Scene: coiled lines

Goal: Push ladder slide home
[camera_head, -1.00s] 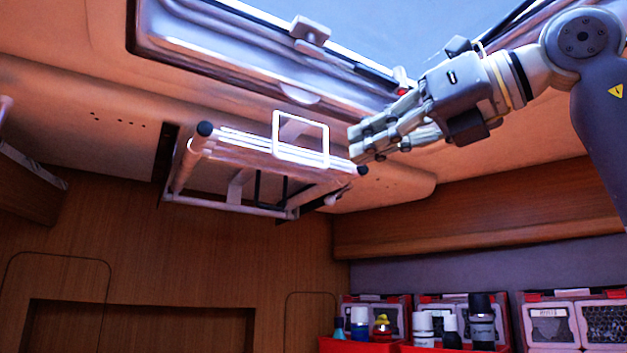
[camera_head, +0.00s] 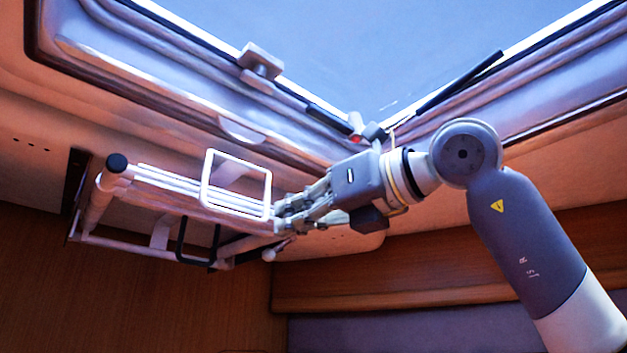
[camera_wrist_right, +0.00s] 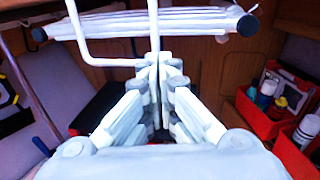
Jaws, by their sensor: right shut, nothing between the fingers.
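The ladder slide (camera_head: 170,195) is a white tubular frame with black end caps, hung under the ceiling below the roof hatch. A white square loop (camera_head: 237,184) stands up from its bars. My right gripper (camera_head: 281,214) is shut and empty, its fingertips at the right end of the ladder. In the right wrist view my shut fingers (camera_wrist_right: 158,75) point at the ladder's white bar (camera_wrist_right: 185,20), which crosses the top of the picture. I cannot tell whether the fingertips touch it. My left gripper is not in view.
The open roof hatch frame (camera_head: 180,85) is just above, with a latch block (camera_head: 261,60). A wooden ledge (camera_head: 400,262) runs along the wall at right. Red bins (camera_wrist_right: 257,115) with bottles show in the right wrist view.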

